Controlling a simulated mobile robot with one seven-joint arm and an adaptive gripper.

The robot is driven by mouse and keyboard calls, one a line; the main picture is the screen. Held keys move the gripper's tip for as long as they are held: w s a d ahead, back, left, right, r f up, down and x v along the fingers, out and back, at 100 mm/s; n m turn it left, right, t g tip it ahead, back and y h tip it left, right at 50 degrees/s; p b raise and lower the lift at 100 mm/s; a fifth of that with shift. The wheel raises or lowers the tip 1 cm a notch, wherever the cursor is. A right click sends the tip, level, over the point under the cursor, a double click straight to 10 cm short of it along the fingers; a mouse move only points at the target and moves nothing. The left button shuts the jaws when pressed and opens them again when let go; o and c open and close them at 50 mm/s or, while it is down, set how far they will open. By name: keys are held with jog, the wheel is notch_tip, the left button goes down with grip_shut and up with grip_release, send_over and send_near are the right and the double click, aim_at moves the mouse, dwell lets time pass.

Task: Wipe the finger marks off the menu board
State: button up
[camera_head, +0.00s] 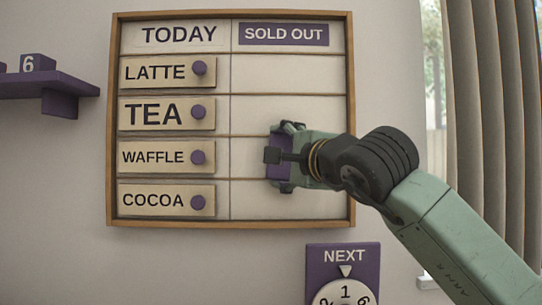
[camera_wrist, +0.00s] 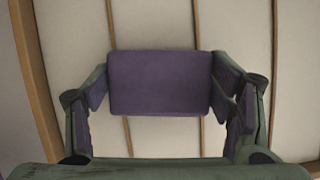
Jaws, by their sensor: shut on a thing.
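The menu board (camera_head: 290,108) hangs on the wall in a wooden frame, with white rows split by thin strips. Its bare surface also shows in the wrist view (camera_wrist: 160,25). My gripper (camera_head: 284,157) is at the right column, level with the WAFFLE and COCOA rows. It is shut on a purple block-like wiper (camera_wrist: 160,84), gripped at its left and right ends in the wrist view. The wiper's purple edge also shows in the head view (camera_head: 279,172). I cannot tell whether it touches the board. No finger marks can be made out; my gripper hides part of the column.
Name plates with purple knobs, such as the TEA plate (camera_head: 150,113), fill the left column. A SOLD OUT label (camera_head: 284,34) tops the right one. A purple shelf (camera_head: 45,86) is left, a NEXT dial (camera_head: 344,257) below, a curtain (camera_head: 490,100) right.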

aim_at(255, 158)
jog(key=shift+w+d, duration=0.1)
jog(key=shift+d, duration=0.05)
jog(key=shift+w+a+b, duration=0.15)
jog(key=shift+a+b, duration=0.65)
jog(key=shift+a, duration=1.2)
jog(key=shift+f, duration=0.1)
jog(key=shift+s+f, duration=0.1)
jog(key=shift+s, duration=0.25)
jog(key=shift+s+b, duration=1)
jog(key=shift+s, duration=1.6)
jog(key=shift+s+b, duration=0.45)
jog(key=shift+s, duration=1.05)
